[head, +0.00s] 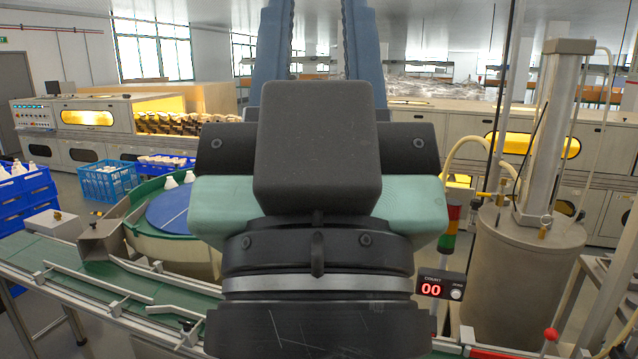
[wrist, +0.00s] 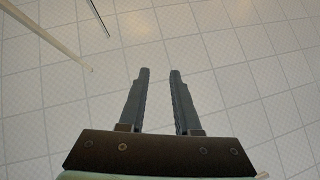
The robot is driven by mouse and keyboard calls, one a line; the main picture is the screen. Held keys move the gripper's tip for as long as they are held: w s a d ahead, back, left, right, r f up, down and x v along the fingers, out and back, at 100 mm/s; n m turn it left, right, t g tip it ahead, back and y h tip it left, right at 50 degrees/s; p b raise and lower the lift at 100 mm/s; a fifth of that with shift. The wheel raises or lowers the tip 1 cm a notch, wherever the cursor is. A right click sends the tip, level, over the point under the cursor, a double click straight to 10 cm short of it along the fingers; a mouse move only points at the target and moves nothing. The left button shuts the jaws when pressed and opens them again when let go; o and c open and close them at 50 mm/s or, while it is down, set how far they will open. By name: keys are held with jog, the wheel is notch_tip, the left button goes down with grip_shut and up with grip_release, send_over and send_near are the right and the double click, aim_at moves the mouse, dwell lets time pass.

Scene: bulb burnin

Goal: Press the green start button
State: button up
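My gripper (head: 318,30) fills the middle of the head view, close to the camera, with its two fingers pointing up and away. I cannot make out a green start button in either view; my gripper and arm hide the centre of the scene. A counter box (head: 440,285) reading 00, with a small round silver knob, stands right of my arm.
A green conveyor (head: 80,290) and a round blue-topped feeder (head: 170,208) are at left. A grey tank (head: 525,270) stands at right, with a red-knobbed lever (head: 551,334) in front.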

grip_shut()
dwell(1.1)
